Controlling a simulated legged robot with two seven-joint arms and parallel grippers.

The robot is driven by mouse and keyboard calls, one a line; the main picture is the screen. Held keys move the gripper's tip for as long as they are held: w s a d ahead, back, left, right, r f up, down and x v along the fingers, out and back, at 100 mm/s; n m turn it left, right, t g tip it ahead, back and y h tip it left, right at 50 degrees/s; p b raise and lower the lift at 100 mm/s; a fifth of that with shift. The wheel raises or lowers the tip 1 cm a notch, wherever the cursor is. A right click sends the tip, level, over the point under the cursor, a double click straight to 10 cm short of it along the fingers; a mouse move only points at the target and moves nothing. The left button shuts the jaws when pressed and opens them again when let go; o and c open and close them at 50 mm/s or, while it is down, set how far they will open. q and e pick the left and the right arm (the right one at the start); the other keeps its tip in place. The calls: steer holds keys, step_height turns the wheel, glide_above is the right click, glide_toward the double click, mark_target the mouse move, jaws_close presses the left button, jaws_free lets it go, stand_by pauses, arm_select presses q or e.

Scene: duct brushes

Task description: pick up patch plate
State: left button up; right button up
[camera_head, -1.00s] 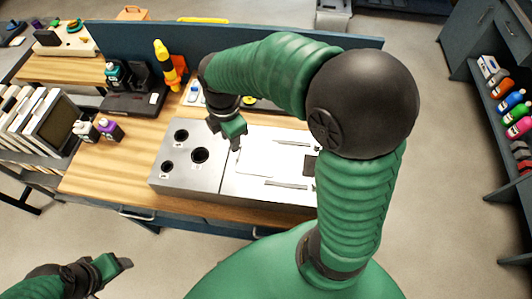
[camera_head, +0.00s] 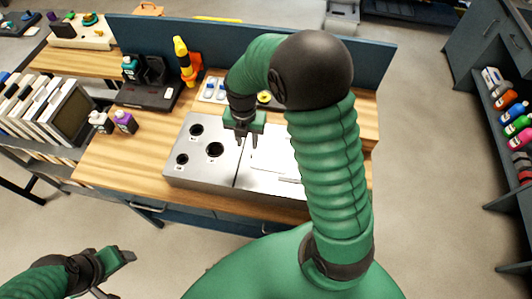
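A thin, pale plate (camera_head: 270,154), which looks like the patch plate, lies flat on the silver metal duct panel (camera_head: 203,170) on the wooden bench. Its outline is faint against the bright metal, and my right arm hides the panel's right part. My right gripper (camera_head: 247,142) points down just above the panel, at the plate's left edge. Its two fingers are apart with nothing seen between them; I cannot tell whether they touch the plate. My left gripper (camera_head: 117,274) is at the lower left, away from the bench, fingers apart and empty.
The panel's left part has several round dark holes (camera_head: 215,149). Behind it stand a dark holder (camera_head: 150,90), a yellow and orange tool (camera_head: 185,62) and a tray of small bottles (camera_head: 213,90). A purple bottle (camera_head: 124,121) stands left. The front left bench top is clear.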

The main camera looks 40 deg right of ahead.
mark_target(271, 152)
steer(key=f, duration=0.3)
steer(key=shift+s+d+p, duration=0.15)
steer(key=shift+d+p, duration=0.15)
steer(key=shift+p, duration=0.05)
steer(key=d+f, duration=0.2)
steer(key=shift+w+d, duration=0.2)
steer(key=shift+d, duration=0.15)
steer(key=shift+s+d, duration=0.1)
steer(key=shift+c, duration=2.1)
steer(key=shift+a+r, duration=0.1)
steer(key=shift+a, duration=0.4)
steer(key=shift+c, duration=1.1)
steer(key=shift+a+r, duration=0.15)
steer(key=shift+a, duration=0.55)
jaws_close()
steer(key=shift+d, duration=0.9)
steer(key=shift+a, duration=0.65)
arm_select(q)
steer(key=shift+d+r, duration=0.4)
steer(key=shift+r, duration=0.15)
